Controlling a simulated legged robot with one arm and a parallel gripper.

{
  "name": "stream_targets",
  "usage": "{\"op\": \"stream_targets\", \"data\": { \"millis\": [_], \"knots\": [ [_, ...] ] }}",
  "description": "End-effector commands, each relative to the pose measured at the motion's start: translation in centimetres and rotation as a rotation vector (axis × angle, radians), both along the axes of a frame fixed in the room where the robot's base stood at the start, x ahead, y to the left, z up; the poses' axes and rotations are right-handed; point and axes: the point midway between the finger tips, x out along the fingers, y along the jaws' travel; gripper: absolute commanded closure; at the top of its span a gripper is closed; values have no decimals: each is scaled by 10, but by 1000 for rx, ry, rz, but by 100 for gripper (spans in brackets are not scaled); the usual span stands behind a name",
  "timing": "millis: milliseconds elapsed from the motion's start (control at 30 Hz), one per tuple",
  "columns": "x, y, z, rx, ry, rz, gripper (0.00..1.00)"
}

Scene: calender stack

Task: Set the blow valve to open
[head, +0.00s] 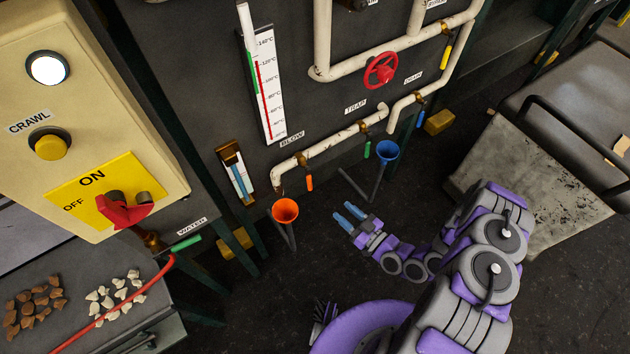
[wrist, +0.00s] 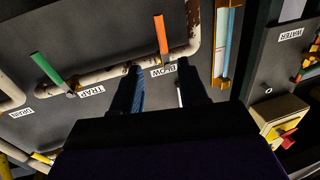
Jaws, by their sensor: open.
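The blow valve's orange handle (head: 309,183) hangs down, crosswise to the white pipe (head: 328,143) near the BLOW label (head: 292,138). In the wrist view, which looks turned over, the orange handle (wrist: 161,36) points up from the pipe beside the BLOW label (wrist: 164,71). My gripper (head: 347,212) is open and empty, in front of the panel, below and right of the handle in the head view. In the wrist view its two dark fingers (wrist: 160,72) are spread, with the handle's base between and beyond their tips. I see no contact.
A green trap handle (head: 366,149) hangs right of the orange one, also visible in the wrist view (wrist: 47,70). An orange funnel (head: 285,211) and a blue funnel (head: 386,151) stand below the pipes. A red wheel (head: 380,70) is higher up.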

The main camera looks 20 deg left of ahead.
Motion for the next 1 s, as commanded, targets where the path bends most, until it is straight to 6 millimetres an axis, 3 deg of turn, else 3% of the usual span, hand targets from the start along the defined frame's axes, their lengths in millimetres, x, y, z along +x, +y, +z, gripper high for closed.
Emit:
{"op": "stream_targets", "data": {
  "millis": [267, 1000],
  "knots": [
    [8, 15, 0, 7, -4, 3, 57],
    [50, 91, 1, 7, -5, 3, 57]
  ]
}}
